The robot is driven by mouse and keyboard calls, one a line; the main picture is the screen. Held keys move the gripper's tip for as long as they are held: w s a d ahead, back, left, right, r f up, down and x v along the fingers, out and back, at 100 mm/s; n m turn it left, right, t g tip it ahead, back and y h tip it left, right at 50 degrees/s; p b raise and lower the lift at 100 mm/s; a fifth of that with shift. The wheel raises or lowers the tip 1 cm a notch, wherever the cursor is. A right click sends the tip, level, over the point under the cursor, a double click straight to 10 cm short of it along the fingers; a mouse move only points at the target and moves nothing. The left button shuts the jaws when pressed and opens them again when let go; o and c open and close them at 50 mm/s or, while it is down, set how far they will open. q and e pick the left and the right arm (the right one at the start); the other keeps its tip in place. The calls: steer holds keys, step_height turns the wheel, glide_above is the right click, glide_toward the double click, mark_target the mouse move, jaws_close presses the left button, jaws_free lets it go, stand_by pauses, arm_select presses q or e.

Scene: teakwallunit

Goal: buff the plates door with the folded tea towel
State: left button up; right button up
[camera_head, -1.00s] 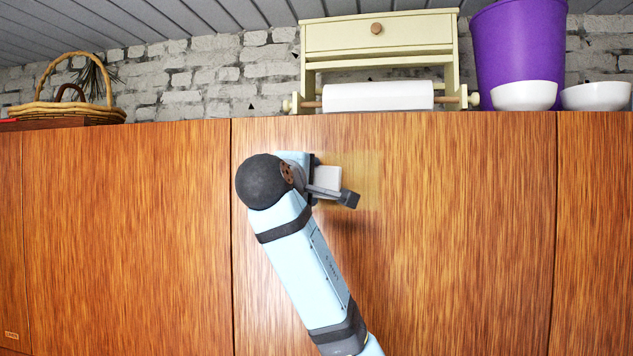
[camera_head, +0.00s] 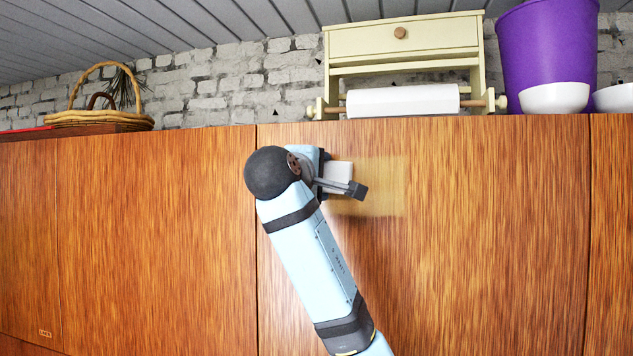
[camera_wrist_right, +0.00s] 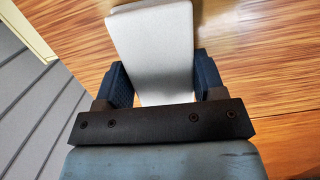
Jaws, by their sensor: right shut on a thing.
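The plates door is most likely the wide wooden door (camera_head: 480,240) in the middle of the head view. A paler, yellowish patch shows on its upper left part. My right gripper (camera_head: 343,180) is in front of that patch, shut on the folded tea towel (camera_head: 338,177), a pale grey-white block. In the right wrist view the towel (camera_wrist_right: 155,45) stands out between the two dark fingers of the gripper (camera_wrist_right: 160,85), its far end at the wood. Whether it touches the door is hard to tell. My left gripper is not in view.
On top of the unit stand a wicker basket (camera_head: 100,117), a cream rack (camera_head: 402,70) with a paper roll (camera_head: 403,101), a purple bucket (camera_head: 548,50) and white bowls (camera_head: 553,97). A white brick wall (camera_head: 220,85) is behind. The door below and right of my arm is clear.

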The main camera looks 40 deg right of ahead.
mark_target(409, 176)
steer(key=shift+s+d+b, duration=0.3)
steer(key=shift+s+d, duration=1)
steer(key=shift+s, duration=0.2)
steer(key=shift+s+d+b, duration=0.25)
steer(key=shift+s+d, duration=1.05)
steer(key=shift+s, duration=0.2)
steer(key=shift+s+d, duration=1.3)
steer(key=shift+s, duration=0.25)
steer(key=shift+s+d, duration=1.3)
steer(key=shift+s, duration=0.2)
steer(key=shift+s+a, duration=0.35)
steer(key=shift+a, duration=0.2)
steer(key=shift+s+p+v, duration=0.15)
steer(key=shift+p+v, duration=0.1)
steer(key=shift+v, duration=0.9)
steer(key=shift+s+p+v, duration=0.15)
steer(key=shift+p+v, duration=0.1)
steer(key=shift+v, duration=0.9)
steer(key=shift+d, duration=0.15)
